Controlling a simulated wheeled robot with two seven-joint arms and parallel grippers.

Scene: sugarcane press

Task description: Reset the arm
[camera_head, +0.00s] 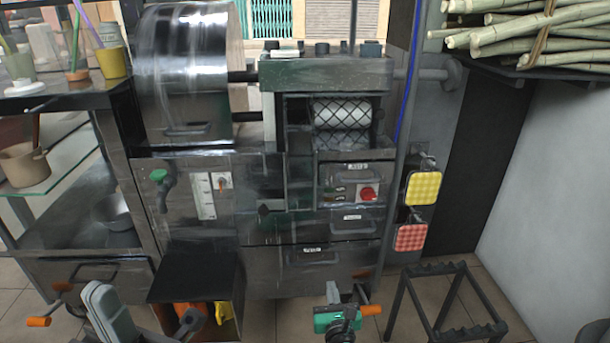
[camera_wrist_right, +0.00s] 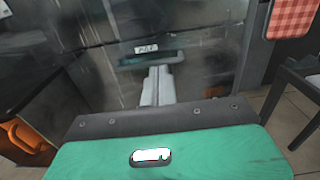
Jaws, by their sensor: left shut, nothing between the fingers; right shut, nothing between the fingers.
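My left gripper (camera_head: 98,291) is low at the left of the head view, its pale fingers together and empty in front of the lower cabinet. My right gripper (camera_head: 333,289) is low at right of centre, with its green body below the pale fingers. In the right wrist view, its fingers (camera_wrist_right: 159,72) are together with nothing between them, pointing at the labelled drawer front. I cannot tell whether they touch it. The sugarcane press (camera_head: 325,75) stands behind both grippers, with a mesh guard over its roller and a red knob below.
A black stool frame (camera_head: 436,267) stands to the right on the tiled floor. Yellow (camera_head: 423,187) and red (camera_head: 410,237) checked cloths hang beside the press. Sugarcane (camera_head: 515,38) lies on a high shelf. A black-topped bin (camera_head: 195,277) stands between the grippers. A pot (camera_head: 24,165) sits on the left shelf.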

